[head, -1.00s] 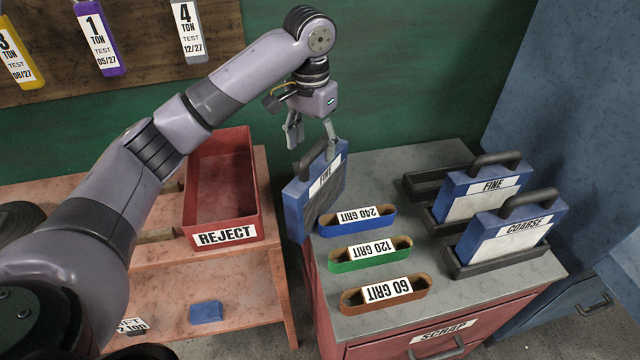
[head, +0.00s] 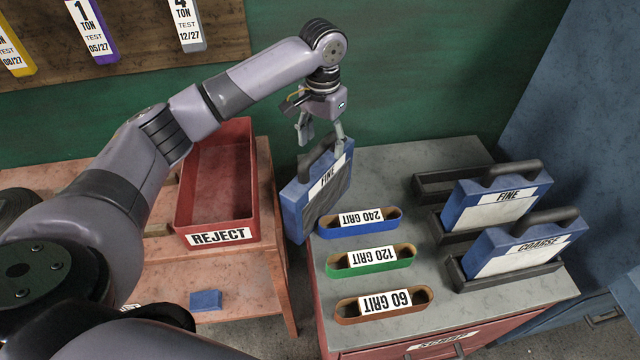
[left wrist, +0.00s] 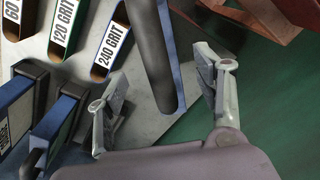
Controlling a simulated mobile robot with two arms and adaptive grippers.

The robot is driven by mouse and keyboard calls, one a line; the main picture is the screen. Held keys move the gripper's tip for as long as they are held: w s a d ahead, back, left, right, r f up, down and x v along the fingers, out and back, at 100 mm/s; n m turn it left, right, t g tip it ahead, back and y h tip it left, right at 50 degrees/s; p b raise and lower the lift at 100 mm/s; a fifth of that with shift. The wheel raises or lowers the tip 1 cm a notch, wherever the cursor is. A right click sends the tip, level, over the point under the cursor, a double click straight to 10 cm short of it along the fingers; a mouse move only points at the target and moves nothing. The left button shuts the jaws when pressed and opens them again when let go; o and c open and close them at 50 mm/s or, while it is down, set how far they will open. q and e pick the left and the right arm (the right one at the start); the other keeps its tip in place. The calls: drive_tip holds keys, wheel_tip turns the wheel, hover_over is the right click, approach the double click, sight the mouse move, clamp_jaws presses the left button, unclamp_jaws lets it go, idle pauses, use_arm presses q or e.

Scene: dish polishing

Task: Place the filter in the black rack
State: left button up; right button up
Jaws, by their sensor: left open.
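A blue filter (head: 300,207) marked FINE, with a dark handle, is at the left edge of the grey cabinet top; its lower corner reaches past that edge, and I cannot tell what supports it. My left gripper (head: 321,142) is open above it, one finger near the handle. In the left wrist view, the open fingers (left wrist: 160,105) lie either side of the dark handle (left wrist: 150,55). The black rack has an empty rear slot (head: 423,190); its other slots hold a FINE filter (head: 490,212) and a COARSE filter (head: 510,258). My right gripper is not in view.
Blue 240 grit (head: 330,231), green 120 grit (head: 345,268) and brown 60 grit (head: 350,315) belts lie between the filter and the rack. A red REJECT bin (head: 247,190) stands left. A blue wall (head: 575,120) is at right.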

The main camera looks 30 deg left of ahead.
sight(319, 164)
use_arm(q)
wheel_tip(319, 164, down, 3)
drive_tip(key=shift+r, duration=0.15)
drive_tip(key=f+p, duration=0.1)
drive_tip(key=f, duration=0.1)
drive_tip(key=s+f+p, duration=0.1)
drive_tip(key=f, duration=0.1)
drive_tip(key=shift+f, duration=0.65)
drive_tip(key=shift+c, duration=0.4)
clamp_jaws()
drive_tip(key=shift+r, duration=0.15)
